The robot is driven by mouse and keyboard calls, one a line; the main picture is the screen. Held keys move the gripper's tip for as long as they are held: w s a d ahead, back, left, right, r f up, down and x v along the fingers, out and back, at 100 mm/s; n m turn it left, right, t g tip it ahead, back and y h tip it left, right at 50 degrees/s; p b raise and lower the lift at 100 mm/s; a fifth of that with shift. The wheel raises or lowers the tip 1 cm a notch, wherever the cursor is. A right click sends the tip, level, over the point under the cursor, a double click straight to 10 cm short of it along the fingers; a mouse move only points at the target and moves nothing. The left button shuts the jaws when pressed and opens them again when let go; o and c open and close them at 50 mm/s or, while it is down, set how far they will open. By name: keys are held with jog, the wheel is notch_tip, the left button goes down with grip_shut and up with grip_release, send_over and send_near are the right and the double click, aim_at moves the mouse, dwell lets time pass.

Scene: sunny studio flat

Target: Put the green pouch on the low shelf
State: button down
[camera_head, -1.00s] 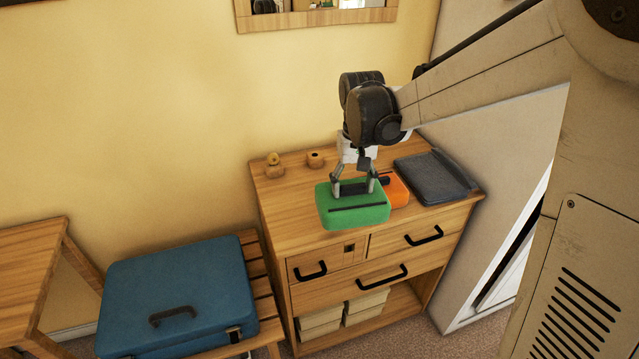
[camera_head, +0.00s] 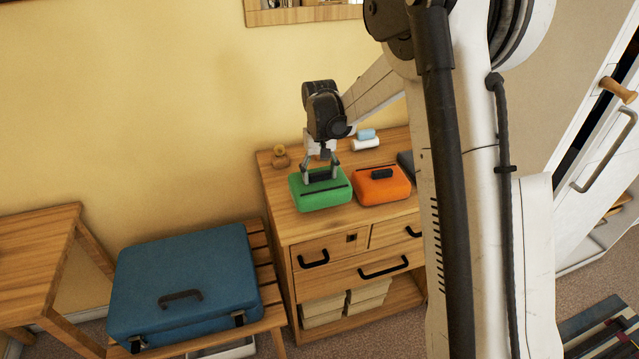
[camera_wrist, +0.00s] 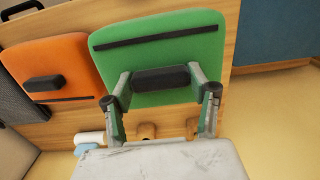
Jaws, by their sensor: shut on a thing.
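The green pouch (camera_head: 322,201) is a soft box with a dark zip strip and a black grip block. It is at the left front of the wooden chest's top; any gap below it is hard to judge. My gripper (camera_head: 321,174) points down and is shut on the pouch's black block. The wrist view shows the fingers (camera_wrist: 162,82) at both ends of that block and the green pouch (camera_wrist: 160,57) beyond. The low shelf (camera_head: 404,291) appears to be the open bay under the chest's drawers; its right part is hidden by my arm.
An orange pouch (camera_head: 382,190) lies just right of the green one. Wooden knobs (camera_head: 281,157) and a white and blue item (camera_head: 366,142) stand behind. Pale boxes (camera_head: 322,310) fill the bay's left and middle. A blue suitcase (camera_head: 184,281) lies on a slatted bench at left.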

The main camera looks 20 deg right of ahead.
aim_at(319, 184)
jog(key=shift+f, duration=2)
jog(key=shift+f, duration=0.2)
jog(key=c, duration=0.7)
grip_release()
jog(key=shift+r, duration=0.1)
jog(key=shift+r, duration=0.1)
